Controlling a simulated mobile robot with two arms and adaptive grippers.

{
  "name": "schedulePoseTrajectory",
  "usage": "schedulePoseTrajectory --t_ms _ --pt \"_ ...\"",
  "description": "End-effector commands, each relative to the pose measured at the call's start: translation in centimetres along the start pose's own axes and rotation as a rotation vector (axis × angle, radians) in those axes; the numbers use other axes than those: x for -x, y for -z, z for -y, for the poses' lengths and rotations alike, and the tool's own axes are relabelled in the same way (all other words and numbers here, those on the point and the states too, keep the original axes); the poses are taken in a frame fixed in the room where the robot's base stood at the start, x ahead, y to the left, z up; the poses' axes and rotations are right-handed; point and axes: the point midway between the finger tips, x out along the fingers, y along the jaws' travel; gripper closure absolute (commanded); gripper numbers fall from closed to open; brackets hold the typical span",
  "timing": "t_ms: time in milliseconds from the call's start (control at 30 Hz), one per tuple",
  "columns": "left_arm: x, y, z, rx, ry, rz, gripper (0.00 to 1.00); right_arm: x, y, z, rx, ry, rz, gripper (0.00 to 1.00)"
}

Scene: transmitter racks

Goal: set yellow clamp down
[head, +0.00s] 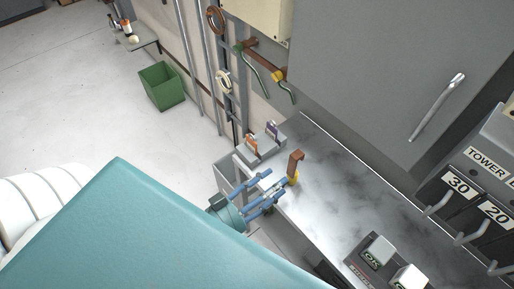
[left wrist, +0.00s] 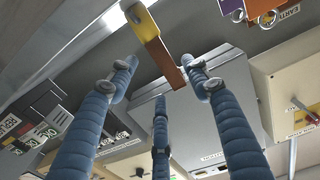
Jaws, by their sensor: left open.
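The yellow clamp (head: 293,180) with its brown copper-coloured bar (head: 296,161) is at the left edge of the grey worktop, bar pointing up in the head view. My left gripper (head: 275,188) has its blue fingers spread, with the tips close beside the clamp. In the left wrist view the clamp's yellow part (left wrist: 140,20) and brown bar (left wrist: 168,62) show beyond the open fingertips (left wrist: 161,78). No finger is closed around it. Whether a fingertip touches it, I cannot tell. My right gripper is not in view.
The marbled worktop (head: 345,190) is clear in the middle. A grey box with orange and purple tags (head: 262,146) stands behind the clamp. Boxes with green OK labels (head: 377,252) stand in front. Another brown and yellow piece (head: 279,75) hangs on the wall. A green bin (head: 162,86) is on the floor.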

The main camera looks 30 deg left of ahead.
Motion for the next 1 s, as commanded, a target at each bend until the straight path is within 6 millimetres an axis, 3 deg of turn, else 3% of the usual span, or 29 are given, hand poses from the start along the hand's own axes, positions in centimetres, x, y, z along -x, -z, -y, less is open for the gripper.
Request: schedulePoseTrajectory --t_ms 100,300,633,733,767,867,967,1000 --pt "2.8 -0.4 -0.1 0.001 -0.001 0.004 0.51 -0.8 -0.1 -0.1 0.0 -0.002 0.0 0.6" --pt "5.8 -0.2 0.0 0.001 0.0 0.001 0.51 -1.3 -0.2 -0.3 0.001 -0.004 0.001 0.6" --pt "6.8 0.1 0.0 0.0 -0.001 -0.002 0.51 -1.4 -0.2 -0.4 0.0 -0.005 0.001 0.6" --pt "6.8 -0.8 0.2 0.001 0.007 0.014 0.51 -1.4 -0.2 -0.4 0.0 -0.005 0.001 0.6" --pt "6.8 -1.6 0.4 0.002 0.013 0.03 0.51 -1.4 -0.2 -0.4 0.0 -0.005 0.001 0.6" --pt "7.0 -6.5 1.4 0.011 0.056 0.127 0.51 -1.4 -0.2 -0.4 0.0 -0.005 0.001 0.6" --pt "8.1 -15.1 2.6 0.025 0.116 0.303 0.51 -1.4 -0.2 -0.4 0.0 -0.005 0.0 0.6" --pt "9.0 -19.0 2.9 0.032 0.139 0.39 0.51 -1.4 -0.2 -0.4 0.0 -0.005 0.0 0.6"
